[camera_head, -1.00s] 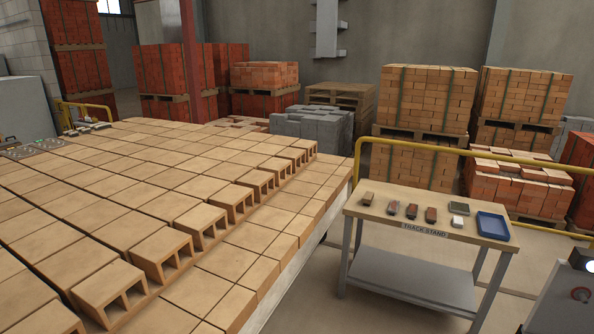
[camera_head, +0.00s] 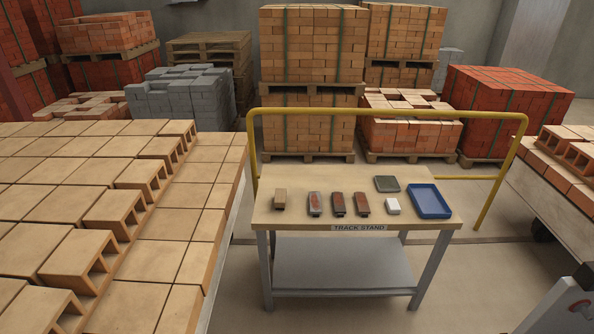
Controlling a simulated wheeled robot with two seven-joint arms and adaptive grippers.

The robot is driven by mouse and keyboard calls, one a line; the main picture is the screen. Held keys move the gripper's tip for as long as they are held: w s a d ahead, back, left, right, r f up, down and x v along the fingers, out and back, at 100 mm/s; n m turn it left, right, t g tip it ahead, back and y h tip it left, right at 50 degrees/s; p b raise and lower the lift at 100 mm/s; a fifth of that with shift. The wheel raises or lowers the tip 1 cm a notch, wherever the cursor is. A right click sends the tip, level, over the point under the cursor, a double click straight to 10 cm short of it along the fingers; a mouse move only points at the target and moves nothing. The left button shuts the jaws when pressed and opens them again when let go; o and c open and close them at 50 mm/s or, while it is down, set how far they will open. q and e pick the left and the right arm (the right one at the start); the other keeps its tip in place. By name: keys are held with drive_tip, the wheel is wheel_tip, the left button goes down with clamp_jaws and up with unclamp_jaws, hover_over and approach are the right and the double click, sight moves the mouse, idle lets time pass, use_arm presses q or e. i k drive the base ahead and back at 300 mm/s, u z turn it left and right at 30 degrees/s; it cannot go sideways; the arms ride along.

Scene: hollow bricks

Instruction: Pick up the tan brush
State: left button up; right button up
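The tan brush (camera_head: 280,199) lies at the left end of the top of the track stand (camera_head: 290,222). It looks like a small tan block with a dark part at its near end. It stands apart from the other small items on the stand. Neither of my grippers shows in this view.
A yellow rail (camera_head: 400,112) runs behind the stand. A bed of tan hollow bricks (camera_head: 160,255) is at left.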

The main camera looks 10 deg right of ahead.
sight(280, 198)
drive_tip(key=z, duration=0.4)
drive_tip(key=i, duration=1.7)
drive_tip(key=z, duration=0.35)
